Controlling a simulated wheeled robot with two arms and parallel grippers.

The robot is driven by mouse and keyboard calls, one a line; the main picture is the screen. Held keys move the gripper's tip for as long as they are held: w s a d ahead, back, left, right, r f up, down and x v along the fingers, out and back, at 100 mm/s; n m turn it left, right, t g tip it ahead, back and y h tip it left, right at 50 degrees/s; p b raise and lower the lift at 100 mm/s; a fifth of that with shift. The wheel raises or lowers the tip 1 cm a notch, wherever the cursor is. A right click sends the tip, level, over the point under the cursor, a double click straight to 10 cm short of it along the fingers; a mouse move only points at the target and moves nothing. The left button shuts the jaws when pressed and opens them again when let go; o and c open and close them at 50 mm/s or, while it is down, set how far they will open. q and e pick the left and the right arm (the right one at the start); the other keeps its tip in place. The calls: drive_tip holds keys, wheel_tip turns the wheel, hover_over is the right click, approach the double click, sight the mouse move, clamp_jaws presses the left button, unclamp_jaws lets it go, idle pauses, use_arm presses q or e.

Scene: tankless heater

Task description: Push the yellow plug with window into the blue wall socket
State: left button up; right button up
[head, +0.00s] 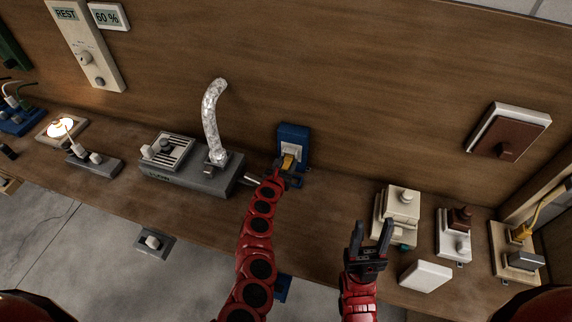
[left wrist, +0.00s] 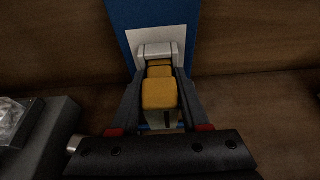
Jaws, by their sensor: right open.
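The blue wall socket (head: 293,140) stands against the wooden back wall, with a white face plate and a pale socket body. It fills the top of the left wrist view (left wrist: 120,18). The yellow plug (head: 288,162) is at the front of the socket. In the left wrist view the yellow plug (left wrist: 159,94) lies between the fingers of my left gripper (left wrist: 158,105), lined up with the pale socket body. My left gripper (head: 287,175) appears closed around the plug's sides. The plug's window and how deep its front sits are hidden. My right gripper (head: 372,238) is open and empty.
Cream switch blocks (head: 398,215) and a white block (head: 426,275) lie near the right gripper. A brown wall switch (head: 508,135) is at right. Bare wood lies right of the socket.

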use_arm(q)
drive_tip(key=o, duration=0.4)
drive_tip(key=shift+s+r+b, duration=0.35)
drive_tip(key=shift+s, duration=0.35)
drive_tip(key=p+v, duration=0.1)
drive_tip(key=v, duration=1.5)
drive_tip(key=shift+w+a, duration=0.1)
drive_tip(key=shift+a, duration=0.1)
drive_tip(key=shift+c, duration=0.3)
